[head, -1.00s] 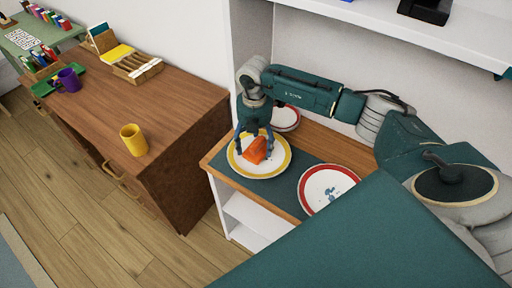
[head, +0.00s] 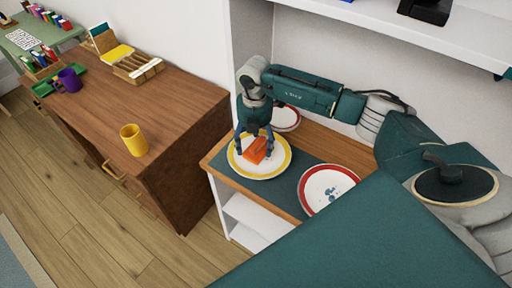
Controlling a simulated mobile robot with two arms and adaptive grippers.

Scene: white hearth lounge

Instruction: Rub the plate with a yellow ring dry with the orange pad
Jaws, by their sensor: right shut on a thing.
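The plate with a yellow ring (head: 243,169) lies on a dark mat on the low shelf top. The orange pad (head: 255,150) is on the plate's white middle, between the fingers of my right gripper (head: 254,152). My right gripper is shut on the pad and points down from above. Part of the plate is hidden by the pad and fingers, and I cannot tell whether its face is wet. My left gripper is not in view.
A red-ringed plate (head: 345,179) with blue-grey marks lies to the right on the mat (head: 288,185). Another red-ringed plate (head: 287,118) lies behind my gripper. A yellow mug (head: 133,140) stands on the wooden cabinet (head: 180,110) at left. A white shelf (head: 400,35) overhangs the back.

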